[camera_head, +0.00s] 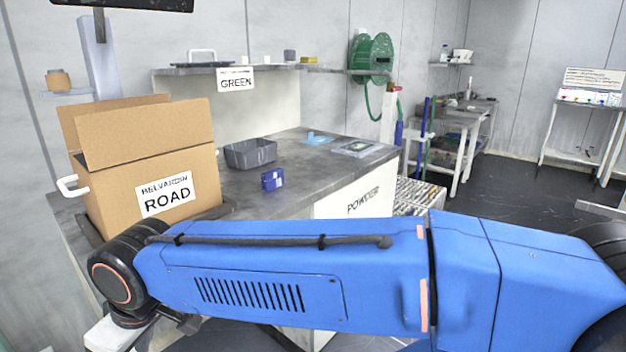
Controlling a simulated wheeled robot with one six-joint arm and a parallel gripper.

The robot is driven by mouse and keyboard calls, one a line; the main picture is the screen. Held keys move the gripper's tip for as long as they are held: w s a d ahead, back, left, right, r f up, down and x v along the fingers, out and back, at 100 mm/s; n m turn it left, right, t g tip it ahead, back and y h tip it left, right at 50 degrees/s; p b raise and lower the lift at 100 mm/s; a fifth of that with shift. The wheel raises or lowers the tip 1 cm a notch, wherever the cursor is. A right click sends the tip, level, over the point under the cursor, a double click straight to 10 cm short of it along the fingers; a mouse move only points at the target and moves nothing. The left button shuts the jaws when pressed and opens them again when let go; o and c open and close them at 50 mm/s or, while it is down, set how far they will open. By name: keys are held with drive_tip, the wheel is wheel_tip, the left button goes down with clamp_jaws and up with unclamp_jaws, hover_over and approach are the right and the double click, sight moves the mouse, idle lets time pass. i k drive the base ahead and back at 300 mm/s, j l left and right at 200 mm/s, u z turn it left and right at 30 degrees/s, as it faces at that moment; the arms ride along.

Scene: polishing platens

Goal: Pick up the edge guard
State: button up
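I cannot pick out the edge guard for certain. A small blue block (272,180) with a white label stands near the front edge of the grey bench top (225,193). A flat light blue piece (320,138) lies further back on the bench. My blue arm crosses the lower part of the view and hides the floor and bench front behind it. The fingers of my gripper do not show, so I cannot see what they hold.
An open cardboard box (125,140) labelled ROAD stands on the bench's left. A grey tray (250,153) sits behind the blue block, and a flat grey device (355,148) lies at the right. A shelf (225,69) hangs above. Floor (520,190) is clear at right.

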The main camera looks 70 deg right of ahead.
sight(272, 179)
drive_tip(key=i+z, duration=0.15)
drive_tip(key=z, duration=1.7)
drive_tip(key=k+u, duration=0.2)
drive_tip(key=k, duration=0.4)
drive_tip(key=l+u, duration=0.15)
drive_tip(key=u, duration=1.5)
drive_tip(key=i+l+u, duration=0.2)
drive_tip(key=i+l, duration=0.2)
drive_tip(key=l, duration=0.2)
drive_tip(key=k, duration=0.2)
drive_tip(key=k+z, duration=0.15)
drive_tip(key=z, duration=0.3)
drive_tip(key=k+z, duration=0.15)
drive_tip(key=z, duration=0.25)
drive_tip(key=i+j+z, duration=0.1)
drive_tip(key=z, duration=0.3)
drive_tip(key=i+j+z, duration=0.15)
drive_tip(key=z, duration=0.25)
drive_tip(key=i+j+z, duration=0.15)
drive_tip(key=z, duration=0.25)
